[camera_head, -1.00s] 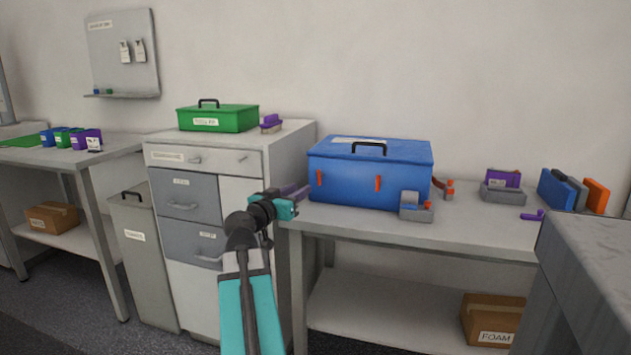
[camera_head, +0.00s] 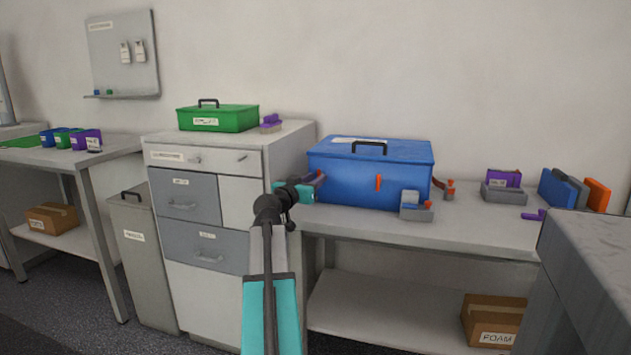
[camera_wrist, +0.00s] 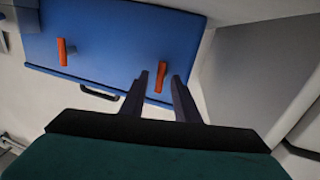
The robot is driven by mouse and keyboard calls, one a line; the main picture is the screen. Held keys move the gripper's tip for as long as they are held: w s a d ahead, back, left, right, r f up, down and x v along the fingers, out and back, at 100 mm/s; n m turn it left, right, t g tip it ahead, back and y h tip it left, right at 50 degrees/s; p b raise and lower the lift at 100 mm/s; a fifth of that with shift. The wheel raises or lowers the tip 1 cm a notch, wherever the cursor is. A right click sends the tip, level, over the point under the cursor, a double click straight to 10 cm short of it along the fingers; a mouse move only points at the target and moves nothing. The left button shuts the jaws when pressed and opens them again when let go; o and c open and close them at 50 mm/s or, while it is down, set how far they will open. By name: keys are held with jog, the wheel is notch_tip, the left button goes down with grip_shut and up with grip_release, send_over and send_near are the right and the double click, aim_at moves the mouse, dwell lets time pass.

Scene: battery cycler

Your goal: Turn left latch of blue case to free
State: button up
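The blue case (camera_head: 350,188) stands on the bench, lid shut, with a black handle on top. Its left latch (camera_wrist: 163,70) is an orange-red bar, upright along the front face, mostly hidden by my gripper in the head view. The right latch (camera_head: 378,183) is also upright; it shows at the left of the wrist view (camera_wrist: 62,52), where the case appears upside down. My gripper (camera_head: 315,181) is at the case's front left. In the wrist view its fingers (camera_wrist: 161,76) are open, one on each side of the left latch. I cannot tell whether they touch it.
A grey holder (camera_head: 416,211) stands in front of the case's right end. The drawer cabinet (camera_head: 285,150) is close on the left, with a green case (camera_head: 225,120) on top. The bench top (camera_head: 460,232) is clear along its front.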

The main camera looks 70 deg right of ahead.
jog(key=shift+s+d, duration=0.1)
jog(key=shift+d, duration=0.5)
grip_shut()
